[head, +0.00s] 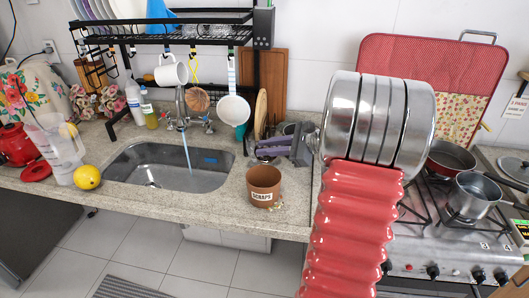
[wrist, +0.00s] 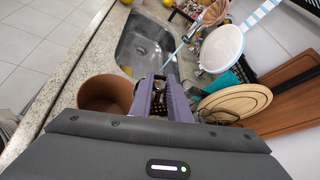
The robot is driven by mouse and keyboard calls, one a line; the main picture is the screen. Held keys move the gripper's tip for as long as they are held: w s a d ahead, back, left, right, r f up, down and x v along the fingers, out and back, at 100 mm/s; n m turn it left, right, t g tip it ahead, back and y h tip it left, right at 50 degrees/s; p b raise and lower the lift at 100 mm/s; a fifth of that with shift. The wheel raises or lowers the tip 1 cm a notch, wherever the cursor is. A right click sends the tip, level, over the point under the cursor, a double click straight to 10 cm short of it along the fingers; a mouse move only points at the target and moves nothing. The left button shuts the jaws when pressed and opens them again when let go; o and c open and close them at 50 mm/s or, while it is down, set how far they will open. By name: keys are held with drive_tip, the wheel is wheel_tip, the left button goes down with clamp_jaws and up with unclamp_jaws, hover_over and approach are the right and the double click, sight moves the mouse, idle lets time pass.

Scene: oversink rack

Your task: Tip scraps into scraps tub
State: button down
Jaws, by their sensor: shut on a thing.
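The brown scraps tub (head: 264,198), labelled SCRAPS, stands upright on the counter right of the sink. It also shows in the wrist view (wrist: 100,95), left of my fingers, partly cut off by my gripper body. My gripper (head: 257,147) is above and behind the tub in the head view, its purple fingers pointing left. In the wrist view, my gripper (wrist: 165,88) is shut on a small dark thing with a grid-like surface (wrist: 158,108). Most of it is hidden between the fingers, and I cannot tell what it is or whether scraps are in it.
The sink (head: 170,168) lies left of the tub, with water running from the tap (head: 182,105). A wooden board (wrist: 235,102) and a white pan (head: 233,108) are close behind my gripper. A stove (head: 450,235) with pots is at right.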

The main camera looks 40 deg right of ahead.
drive_tip(key=shift+w+d+f+m+g+y, duration=0.1)
drive_tip(key=shift+w+d+m+g+y, duration=0.4)
drive_tip(key=shift+w+d+m, duration=0.25)
drive_tip(key=shift+w+d+m+g+y, duration=0.45)
drive_tip(key=shift+d+m, duration=0.3)
drive_tip(key=shift+d, duration=0.2)
drive_tip(key=shift+w, duration=0.1)
